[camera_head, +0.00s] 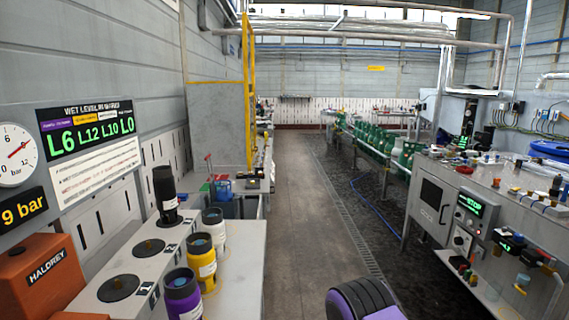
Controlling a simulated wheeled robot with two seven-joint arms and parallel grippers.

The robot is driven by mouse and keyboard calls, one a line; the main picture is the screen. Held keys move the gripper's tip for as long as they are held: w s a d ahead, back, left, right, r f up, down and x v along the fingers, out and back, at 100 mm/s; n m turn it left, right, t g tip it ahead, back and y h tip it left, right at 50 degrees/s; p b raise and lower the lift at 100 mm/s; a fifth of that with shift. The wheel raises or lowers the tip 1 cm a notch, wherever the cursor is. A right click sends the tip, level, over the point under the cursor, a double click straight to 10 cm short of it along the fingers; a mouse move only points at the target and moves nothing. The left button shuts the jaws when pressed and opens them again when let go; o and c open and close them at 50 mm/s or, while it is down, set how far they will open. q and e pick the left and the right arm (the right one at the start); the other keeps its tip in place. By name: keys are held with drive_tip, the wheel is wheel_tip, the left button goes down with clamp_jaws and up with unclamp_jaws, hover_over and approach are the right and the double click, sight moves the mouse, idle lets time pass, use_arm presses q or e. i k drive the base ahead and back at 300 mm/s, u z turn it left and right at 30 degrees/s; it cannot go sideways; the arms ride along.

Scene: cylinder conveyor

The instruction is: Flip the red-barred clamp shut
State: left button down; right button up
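A small red bar on a thin upright (208,160) stands at the far end of the left bench, beside a blue item (222,188). It may be the red-barred clamp, but it is too small to tell whether it is open or shut. Neither of my grippers shows in the head view. A dark rounded part with purple bands at the bottom edge, right of centre, shows no fingers.
The left bench (240,262) holds a black cylinder (166,190) and purple, yellow and white canisters. An orange box (40,272) sits front left. Green cylinders (375,140) line the conveyor. A control bench (432,200) stands right. The middle aisle is clear.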

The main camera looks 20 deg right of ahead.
sight(206, 158)
drive_tip(key=z, duration=0.2)
drive_tip(key=i, duration=1)
